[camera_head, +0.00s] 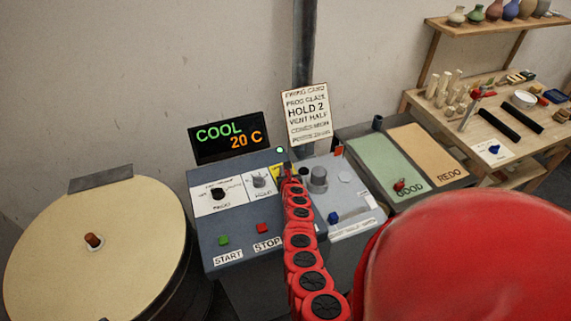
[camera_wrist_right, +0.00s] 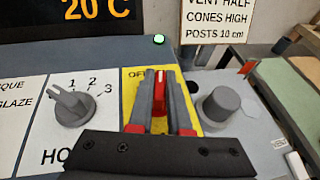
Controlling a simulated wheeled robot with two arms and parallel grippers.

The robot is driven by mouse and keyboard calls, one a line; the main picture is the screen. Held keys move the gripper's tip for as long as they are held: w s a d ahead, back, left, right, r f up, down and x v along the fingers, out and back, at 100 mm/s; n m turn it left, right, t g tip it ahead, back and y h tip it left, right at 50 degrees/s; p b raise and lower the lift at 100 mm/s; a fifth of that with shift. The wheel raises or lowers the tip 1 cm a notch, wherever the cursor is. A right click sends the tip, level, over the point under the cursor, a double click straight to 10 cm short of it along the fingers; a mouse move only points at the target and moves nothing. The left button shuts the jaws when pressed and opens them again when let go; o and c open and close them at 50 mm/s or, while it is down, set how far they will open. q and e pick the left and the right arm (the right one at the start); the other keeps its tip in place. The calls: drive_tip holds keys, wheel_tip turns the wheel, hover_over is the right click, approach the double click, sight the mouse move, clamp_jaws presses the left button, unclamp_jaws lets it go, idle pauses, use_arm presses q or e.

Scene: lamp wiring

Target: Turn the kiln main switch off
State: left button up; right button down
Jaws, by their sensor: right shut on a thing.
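The kiln main switch is a red lever (camera_wrist_right: 160,88) on a yellow plate (camera_wrist_right: 132,88) of the control panel. Only part of the plate's lettering, "OF", shows in the right wrist view; the rest is hidden behind my fingers. My right gripper (camera_wrist_right: 161,78) is shut on the red lever, one finger on each side. In the head view my right gripper (camera_head: 287,168) is at the panel's upper right, and the lever is too small and covered to make out. My left gripper is not in view.
The display (camera_head: 229,137) reads COOL, 20 C. A numbered HOLD knob (camera_wrist_right: 70,103) is left of the plate and a grey knob (camera_wrist_right: 221,104) right of it. A green light (camera_wrist_right: 158,39) is lit behind. START (camera_head: 223,240) and STOP (camera_head: 262,228) buttons are in front. The round kiln (camera_head: 95,265) stands left.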

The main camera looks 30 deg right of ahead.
drive_tip(key=shift+s+n+y, duration=0.1)
drive_tip(key=shift+n+y, duration=0.4)
drive_tip(key=shift+a+f+n+t+y+p, duration=0.15)
drive_tip(key=shift+f+n+t+y+p, duration=0.15)
drive_tip(key=shift+f+n+y+p, duration=0.1)
drive_tip(key=shift+s+n+y, duration=0.1)
drive_tip(key=shift+n+y, duration=0.3)
drive_tip(key=shift+y, duration=0.1)
drive_tip(key=shift+n+t+y+b, duration=0.35)
drive_tip(key=shift+n+y, duration=0.25)
drive_tip(key=shift+y, duration=0.2)
drive_tip(key=n+y+b, duration=0.2)
drive_tip(key=b, duration=0.2)
drive_tip(key=n+g+y+b, duration=0.1)
drive_tip(key=n+y+b, duration=0.1)
drive_tip(key=y+b, duration=0.1)
drive_tip(key=n+y+b, duration=0.3)
drive_tip(key=b, duration=0.3)
drive_tip(key=shift+f+g, duration=0.3)
drive_tip(key=shift+g, duration=0.05)
drive_tip(key=shift+r+n+y+b, duration=0.35)
drive_tip(key=shift+n+y+b, duration=0.05)
drive_tip(key=shift+b, duration=0.4)
drive_tip(key=shift+g, duration=0.3)
drive_tip(key=shift+r, duration=0.1)
